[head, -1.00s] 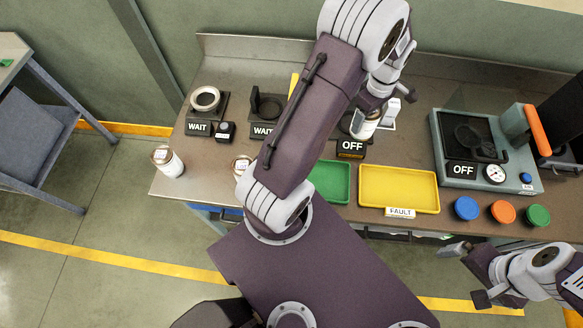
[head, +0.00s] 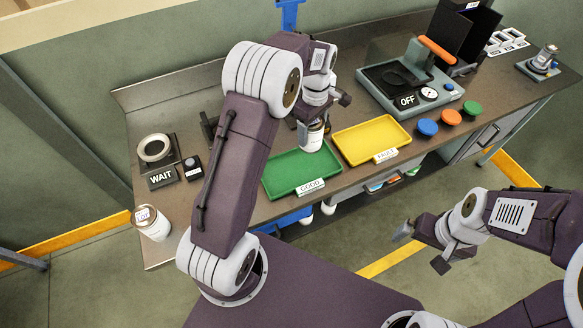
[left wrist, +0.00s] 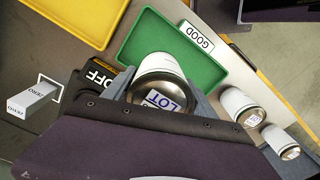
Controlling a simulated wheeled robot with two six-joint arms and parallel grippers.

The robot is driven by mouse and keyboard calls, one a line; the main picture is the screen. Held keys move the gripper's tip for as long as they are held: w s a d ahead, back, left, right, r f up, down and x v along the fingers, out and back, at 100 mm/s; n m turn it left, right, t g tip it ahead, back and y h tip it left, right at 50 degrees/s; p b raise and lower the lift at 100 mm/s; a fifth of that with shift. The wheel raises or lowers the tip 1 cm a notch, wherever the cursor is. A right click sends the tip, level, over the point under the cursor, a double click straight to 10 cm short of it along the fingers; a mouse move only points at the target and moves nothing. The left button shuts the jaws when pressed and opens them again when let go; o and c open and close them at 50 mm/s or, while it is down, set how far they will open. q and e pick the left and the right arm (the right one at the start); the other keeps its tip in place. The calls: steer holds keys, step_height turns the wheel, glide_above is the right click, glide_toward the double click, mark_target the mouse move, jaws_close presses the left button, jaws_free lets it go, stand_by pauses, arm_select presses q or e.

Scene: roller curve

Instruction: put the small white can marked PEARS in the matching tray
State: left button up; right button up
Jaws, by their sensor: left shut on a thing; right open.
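My left gripper (head: 312,122) is shut on a small white can (head: 311,138) with a metal lid. In the left wrist view the can (left wrist: 158,72) stands between the fingers, its lid label reading LOT; I cannot read PEARS on it. In the head view it overlaps the back right of the green tray (head: 270,190) marked GOOD; I cannot tell its height above it. The yellow tray (head: 345,157), whose label probably reads FAULT, is right of it. Both trays look empty. My right gripper (head: 420,246) is open and empty, off the front of the bench.
A white can (head: 152,224) stands at the bench's left end; two cans (left wrist: 240,106) show in the left wrist view. A WAIT station (head: 155,150) is at the left. An OFF machine (head: 400,80) and blue, orange and green buttons (head: 427,127) are at the right.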

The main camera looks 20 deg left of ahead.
arm_select(q)
steer(key=s+a+f, duration=0.2)
steer(key=s+f, duration=0.1)
steer(key=s+a+f+p, duration=0.1)
steer(key=s+a+f, duration=0.1)
steer(key=s+f, duration=0.1)
steer(key=s+a+f+p, duration=0.1)
steer(key=s+a+f, duration=0.1)
steer(key=s+f, duration=0.1)
steer(key=shift+a+f, duration=0.15)
steer(key=shift+a, duration=0.1)
steer(key=shift+w+f, duration=0.25)
steer(key=shift+w, duration=0.05)
arm_select(e)
steer(key=shift+s+r, duration=0.2)
steer(key=shift+r, duration=0.35)
steer(key=shift+s+r, duration=0.2)
steer(key=shift+r, duration=0.3)
arm_select(q)
steer(key=shift+f, duration=0.1)
steer(key=o, duration=1.9)
steer(key=shift+s, duration=0.1)
steer(key=shift+c, duration=0.2)
arm_select(e)
steer(key=shift+s, duration=0.1)
